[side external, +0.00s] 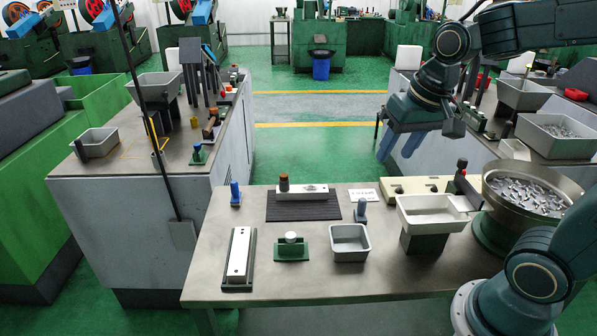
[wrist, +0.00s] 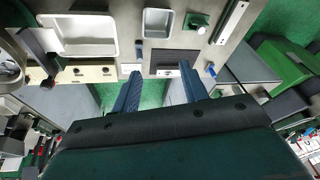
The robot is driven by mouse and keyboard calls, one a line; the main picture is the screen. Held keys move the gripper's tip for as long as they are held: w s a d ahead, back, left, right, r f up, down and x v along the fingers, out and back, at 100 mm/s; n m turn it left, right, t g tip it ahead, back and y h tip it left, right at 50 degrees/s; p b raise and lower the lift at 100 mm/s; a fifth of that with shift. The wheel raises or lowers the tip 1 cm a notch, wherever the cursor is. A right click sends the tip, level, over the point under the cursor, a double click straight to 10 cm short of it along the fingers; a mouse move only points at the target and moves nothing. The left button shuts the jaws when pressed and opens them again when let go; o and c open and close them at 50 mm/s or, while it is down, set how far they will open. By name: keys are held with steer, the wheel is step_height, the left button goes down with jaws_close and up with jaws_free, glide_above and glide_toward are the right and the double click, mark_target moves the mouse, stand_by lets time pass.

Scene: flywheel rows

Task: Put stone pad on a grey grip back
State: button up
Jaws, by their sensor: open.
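A small upright tool with a grey-blue grip (side external: 361,211) stands on the table between the dark mat and the cream block. It seems to be the stone pad on a grey grip; its pad is too small to make out. In the wrist view a small grey shape (wrist: 138,50) beside the bin may be the same tool. My gripper (side external: 400,150) hangs high above the back right of the table, apart from everything, with its two blue fingers spread. In the wrist view my gripper (wrist: 160,88) shows nothing between its fingers.
A dark mat (side external: 300,209) bears a pale plate and a brown knob. Around it are a blue-handled tool (side external: 235,193), a long bar (side external: 239,256), a green block (side external: 291,250), a grey bin (side external: 350,243), a raised tray (side external: 432,212) and a parts bowl (side external: 530,188).

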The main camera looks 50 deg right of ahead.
steer(key=s+a+r+n+t, duration=0.1)
steer(key=s+a+n, duration=0.3)
steer(key=s, duration=0.5)
steer(key=shift+s+n+t+y, duration=0.15)
steer(key=shift+n+t+y, duration=0.15)
steer(key=shift+n+t, duration=0.2)
stand_by(0.7)
